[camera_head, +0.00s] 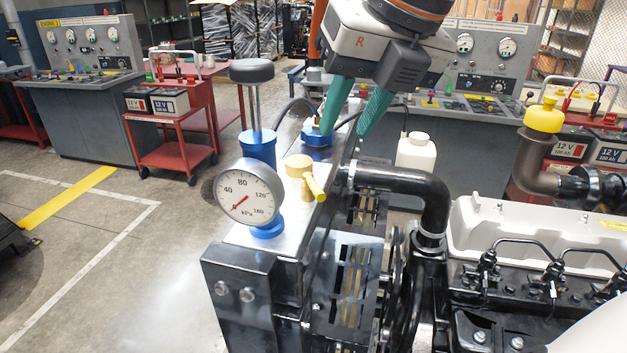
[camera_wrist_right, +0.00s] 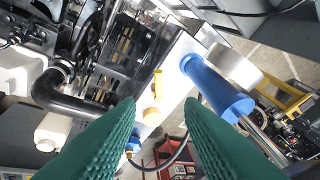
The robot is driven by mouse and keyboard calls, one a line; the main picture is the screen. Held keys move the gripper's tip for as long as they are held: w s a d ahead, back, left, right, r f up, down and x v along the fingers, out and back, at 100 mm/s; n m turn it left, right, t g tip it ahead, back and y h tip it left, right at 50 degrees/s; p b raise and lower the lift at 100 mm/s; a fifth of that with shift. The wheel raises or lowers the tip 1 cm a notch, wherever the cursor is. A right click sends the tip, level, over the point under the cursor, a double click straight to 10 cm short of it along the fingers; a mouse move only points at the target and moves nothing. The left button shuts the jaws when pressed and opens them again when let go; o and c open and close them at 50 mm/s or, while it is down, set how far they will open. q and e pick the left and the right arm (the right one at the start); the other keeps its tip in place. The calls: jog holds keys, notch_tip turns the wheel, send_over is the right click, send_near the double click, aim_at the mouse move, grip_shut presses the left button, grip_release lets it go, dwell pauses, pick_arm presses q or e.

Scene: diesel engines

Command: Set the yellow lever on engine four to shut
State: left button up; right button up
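The yellow lever (camera_head: 315,188) sits on a brass-coloured valve (camera_head: 299,166) on top of the metal block at the engine's end. It points toward the lower right in the head view. In the right wrist view the lever (camera_wrist_right: 157,84) and the round valve cap (camera_wrist_right: 152,117) lie between the fingers' lines of sight. My right gripper (camera_head: 346,130) has green fingers, spread apart and empty. In the head view it appears above and to the right of the valve, near a blue fitting (camera_head: 316,136), apart from the lever. My left gripper is not in view.
A pressure gauge (camera_head: 248,191) and a blue cylinder with a black knob (camera_head: 252,71) stand left of the lever. A black hose (camera_head: 405,182) runs at its right. A white bottle (camera_head: 416,155) and a yellow-capped pipe (camera_head: 543,116) stand farther right.

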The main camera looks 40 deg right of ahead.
aim_at(318, 187)
jog(key=p+x, duration=0.1)
jog(key=x, duration=0.9)
jog(key=shift+s, duration=0.2)
jog(key=shift+f, duration=0.35)
jog(key=shift+w, duration=0.1)
grip_shut()
